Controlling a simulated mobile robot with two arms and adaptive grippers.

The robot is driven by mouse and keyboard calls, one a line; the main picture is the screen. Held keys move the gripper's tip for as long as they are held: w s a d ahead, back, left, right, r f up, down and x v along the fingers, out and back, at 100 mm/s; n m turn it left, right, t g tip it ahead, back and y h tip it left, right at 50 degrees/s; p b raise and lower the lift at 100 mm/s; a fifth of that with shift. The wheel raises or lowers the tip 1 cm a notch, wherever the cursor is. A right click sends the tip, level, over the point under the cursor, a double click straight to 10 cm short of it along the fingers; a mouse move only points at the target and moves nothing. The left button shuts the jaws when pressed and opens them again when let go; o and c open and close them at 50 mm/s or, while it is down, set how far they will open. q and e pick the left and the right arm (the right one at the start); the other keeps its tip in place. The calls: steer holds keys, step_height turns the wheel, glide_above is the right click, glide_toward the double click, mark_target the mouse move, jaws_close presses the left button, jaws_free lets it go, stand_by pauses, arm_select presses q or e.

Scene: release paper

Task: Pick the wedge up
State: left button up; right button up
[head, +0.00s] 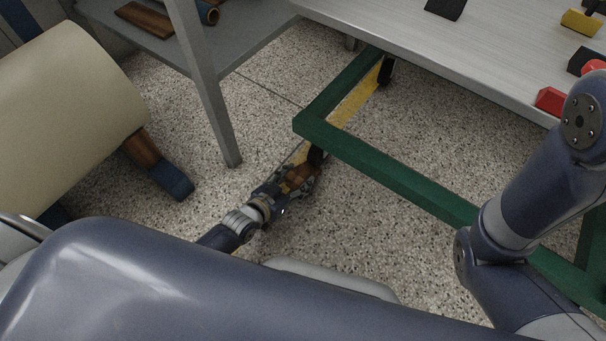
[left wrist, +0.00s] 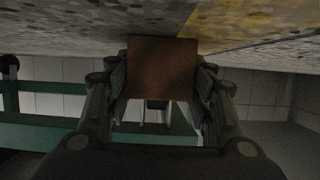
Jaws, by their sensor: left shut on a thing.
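The wedge (head: 301,174) is a brown wooden block low down by the near corner of the green cart frame. In the left wrist view the wedge (left wrist: 162,68) shows a brown square face between the two fingers. My left gripper (head: 298,181) is shut on it, with a finger on each side. The wedge is at or close to the floor; I cannot tell whether it touches. My left gripper also shows in the left wrist view (left wrist: 161,90). My right gripper is out of view.
The green frame (head: 400,182) with dark castors (head: 386,70) carries a light tabletop (head: 480,50). A yellow strip (head: 355,103) marks the speckled floor. A grey shelf (head: 235,45) stands behind, and a large cream roll (head: 65,110) is at left.

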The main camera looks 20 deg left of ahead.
arm_select(q)
steer(key=shift+s+a+p, duration=0.35)
steer(key=shift+s+p, duration=0.1)
steer(key=shift+s, duration=0.5)
steer(key=shift+s+a+p, duration=0.35)
steer(key=shift+s+p, duration=0.1)
steer(key=shift+s, duration=0.55)
steer(key=shift+s+a+p, duration=0.35)
steer(key=shift+s+p, duration=0.1)
steer(key=shift+s, duration=0.5)
